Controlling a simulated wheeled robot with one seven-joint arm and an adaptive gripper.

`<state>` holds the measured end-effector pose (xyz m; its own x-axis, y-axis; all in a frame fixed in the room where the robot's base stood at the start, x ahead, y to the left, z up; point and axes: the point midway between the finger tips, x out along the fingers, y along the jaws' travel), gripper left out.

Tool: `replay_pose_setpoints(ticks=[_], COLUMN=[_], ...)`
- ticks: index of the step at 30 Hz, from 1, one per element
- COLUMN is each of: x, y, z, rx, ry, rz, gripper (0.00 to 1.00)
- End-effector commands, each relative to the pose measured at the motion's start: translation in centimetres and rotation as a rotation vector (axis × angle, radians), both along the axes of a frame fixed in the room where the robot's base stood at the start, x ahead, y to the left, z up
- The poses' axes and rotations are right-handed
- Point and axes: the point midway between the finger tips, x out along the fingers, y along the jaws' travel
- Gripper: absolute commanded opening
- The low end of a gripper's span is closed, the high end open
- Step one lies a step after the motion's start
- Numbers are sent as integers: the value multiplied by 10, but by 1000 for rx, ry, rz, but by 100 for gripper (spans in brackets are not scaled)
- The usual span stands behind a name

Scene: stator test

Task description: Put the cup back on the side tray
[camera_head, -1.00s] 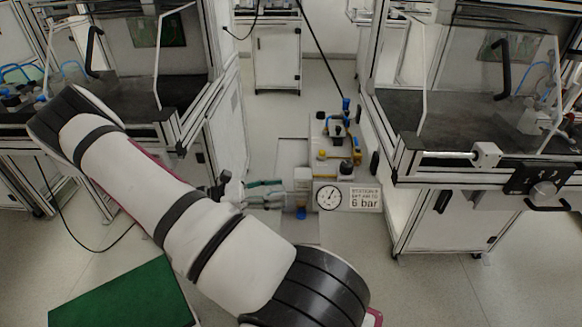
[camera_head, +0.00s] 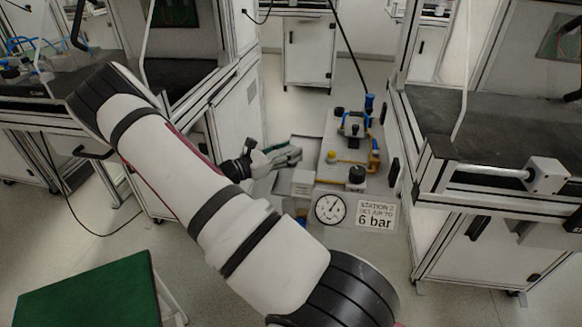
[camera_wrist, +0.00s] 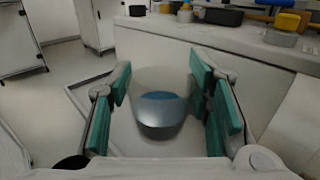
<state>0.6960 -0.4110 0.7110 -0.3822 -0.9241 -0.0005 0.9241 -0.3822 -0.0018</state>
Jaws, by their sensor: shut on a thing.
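My gripper (camera_wrist: 161,108) has green-padded fingers on either side of a translucent grey cup (camera_wrist: 160,128) with blue showing inside, and is shut on it. The cup looks upright in the wrist view. In the head view my gripper (camera_head: 288,156) is left of the white station, and the cup cannot be made out there. A small pale ledge (camera_head: 294,181) at the station's left side may be the side tray; I cannot tell for sure. The cup appears held in the air, apart from any surface.
The white station (camera_head: 325,190) carries blue and yellow fittings, a black knob (camera_head: 356,174), a gauge (camera_head: 330,209) and a "6 bar" sign (camera_head: 375,216). Framed benches stand left and right (camera_head: 520,150). A green-topped stool (camera_head: 90,290) is at front left.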

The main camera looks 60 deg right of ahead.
Motion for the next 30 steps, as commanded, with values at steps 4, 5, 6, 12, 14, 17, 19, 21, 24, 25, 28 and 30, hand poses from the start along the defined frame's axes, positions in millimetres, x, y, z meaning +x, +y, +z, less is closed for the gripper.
replay_pose_setpoints(ticks=[4,5,6,12,14,17,19,21,24,25,28,30], x=[1,1,1,0,0,0,0,0,0,0,0,0], y=[0,0,0,0,0,0,0,0,0,0,0,0], z=[-19,-21,-24,-51,-54,-53,-53,-53,-56,-56,-56,-56], rx=[0,0,0,0,0,-1,-1,-1,-1,-1,-1,-1], ry=[-1,-1,-1,0,-1,-2,-2,-2,-2,-2,-2,-2], rz=[0,0,0,-1,0,0,0,0,0,0,0,0], gripper=[21,21,21,21,21,21,21,21,21,48,66,66])
